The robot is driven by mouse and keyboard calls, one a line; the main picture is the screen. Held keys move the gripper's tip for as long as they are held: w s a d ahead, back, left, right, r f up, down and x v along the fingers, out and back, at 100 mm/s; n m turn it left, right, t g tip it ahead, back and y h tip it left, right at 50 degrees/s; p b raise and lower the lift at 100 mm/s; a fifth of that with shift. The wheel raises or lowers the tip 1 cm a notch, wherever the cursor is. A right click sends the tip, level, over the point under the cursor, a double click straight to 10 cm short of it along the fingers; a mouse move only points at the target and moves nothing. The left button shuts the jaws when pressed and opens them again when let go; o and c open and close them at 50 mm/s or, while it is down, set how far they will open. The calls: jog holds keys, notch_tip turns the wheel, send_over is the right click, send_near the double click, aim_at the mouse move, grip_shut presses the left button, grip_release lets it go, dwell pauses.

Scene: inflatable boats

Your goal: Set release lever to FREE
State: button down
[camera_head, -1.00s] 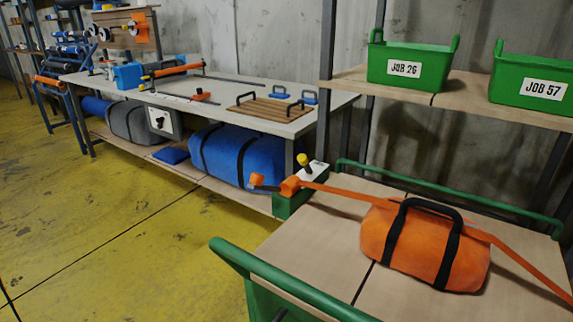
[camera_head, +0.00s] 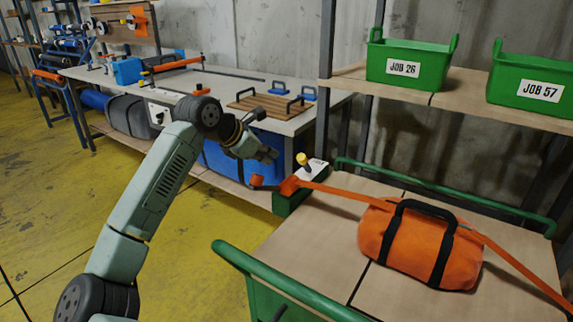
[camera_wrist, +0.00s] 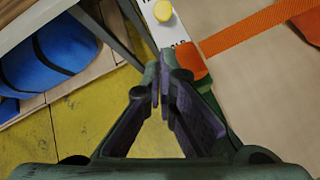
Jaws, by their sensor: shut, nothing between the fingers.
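The release lever (camera_head: 303,159) has a yellow knob and stands on a white plate (camera_head: 318,169) at the back left corner of the green cart. In the wrist view the yellow knob (camera_wrist: 163,11) is at the top, with partly cut-off lettering on the plate (camera_wrist: 170,32) below it. My gripper (camera_head: 274,156) is shut and empty, a little left of the lever and apart from it. In the wrist view my gripper's fingertips (camera_wrist: 163,62) point toward the plate, below the knob. The lever's exact setting cannot be read.
An orange strap (camera_head: 345,191) runs from an orange buckle (camera_head: 290,185) over an orange bag (camera_head: 415,245) on the cart. A green rail (camera_head: 290,282) edges the cart's front. A workbench (camera_head: 225,93) stands behind my arm, with a blue bag (camera_head: 222,166) underneath.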

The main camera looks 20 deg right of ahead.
aim_at(305, 164)
jog(key=p+x, duration=0.2)
jog(key=x, duration=0.8)
jog(key=shift+s+r+p, duration=0.1)
jog(key=shift+r+p, duration=0.1)
jog(key=shift+p, duration=0.1)
jog(key=shift+r, duration=0.1)
jog(key=shift+d+y, duration=0.2)
jog(key=shift+y, duration=0.1)
jog(key=shift+g, duration=0.3)
jog(key=shift+a+r+p, duration=0.1)
jog(key=shift+p, duration=0.2)
